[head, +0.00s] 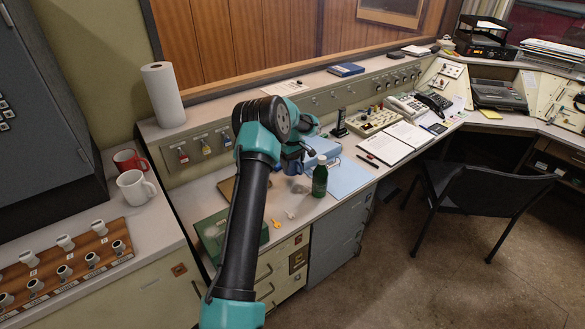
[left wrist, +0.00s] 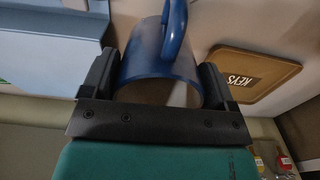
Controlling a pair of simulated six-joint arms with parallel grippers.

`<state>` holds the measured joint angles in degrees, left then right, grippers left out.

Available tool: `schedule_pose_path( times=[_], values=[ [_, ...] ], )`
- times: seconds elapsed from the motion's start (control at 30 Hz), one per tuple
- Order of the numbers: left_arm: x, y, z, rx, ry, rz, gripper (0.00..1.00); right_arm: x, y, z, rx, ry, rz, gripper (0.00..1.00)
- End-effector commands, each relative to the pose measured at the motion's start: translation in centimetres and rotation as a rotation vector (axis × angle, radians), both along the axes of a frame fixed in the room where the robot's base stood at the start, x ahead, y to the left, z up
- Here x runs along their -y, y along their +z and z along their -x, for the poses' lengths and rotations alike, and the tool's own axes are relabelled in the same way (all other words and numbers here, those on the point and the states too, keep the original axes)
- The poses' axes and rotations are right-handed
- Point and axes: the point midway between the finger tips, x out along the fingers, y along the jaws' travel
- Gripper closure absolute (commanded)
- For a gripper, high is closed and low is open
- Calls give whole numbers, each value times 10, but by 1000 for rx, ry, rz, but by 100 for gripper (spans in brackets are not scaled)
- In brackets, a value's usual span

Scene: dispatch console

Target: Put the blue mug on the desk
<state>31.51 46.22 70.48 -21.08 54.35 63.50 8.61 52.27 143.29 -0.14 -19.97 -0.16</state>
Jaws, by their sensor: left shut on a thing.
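The blue mug (left wrist: 152,62) sits between the two fingers of my left gripper (left wrist: 158,85) in the left wrist view, its handle toward the top of the picture. The gripper is shut on the mug. In the head view my left gripper (head: 294,153) is over the desk (head: 203,194), close to the blue folder and the green bottle. Only a small dark blue part of the mug shows there, partly hidden by the gripper. I cannot tell whether the mug touches the desk. My right gripper is not in view.
A green bottle (head: 320,180) stands just right of my gripper, beside a light blue folder (head: 347,178). A brown KEYS plate (left wrist: 250,76) lies near the mug. White (head: 134,190) and red (head: 127,161) mugs stand on the left counter. A phone (head: 405,106) and an open notebook (head: 395,140) lie farther right.

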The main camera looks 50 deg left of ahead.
Motion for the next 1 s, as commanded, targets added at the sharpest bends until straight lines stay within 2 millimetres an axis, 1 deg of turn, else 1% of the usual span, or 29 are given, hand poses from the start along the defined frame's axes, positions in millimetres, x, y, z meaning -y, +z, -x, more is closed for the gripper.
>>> schedule_pose_path(
  times=[0.33, 0.8, 0.83, 1.0],
  values=[
    [0, -35, 0, -1, 0, 1, 54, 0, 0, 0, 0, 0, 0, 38],
    [0, -40, 0, 0, 0, 0, 54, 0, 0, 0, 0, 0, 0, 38],
    [0, -40, 0, -1, 0, 1, 17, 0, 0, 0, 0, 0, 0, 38],
    [0, -40, 0, -1, 0, 1, 0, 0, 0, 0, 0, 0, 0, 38]
  ],
)
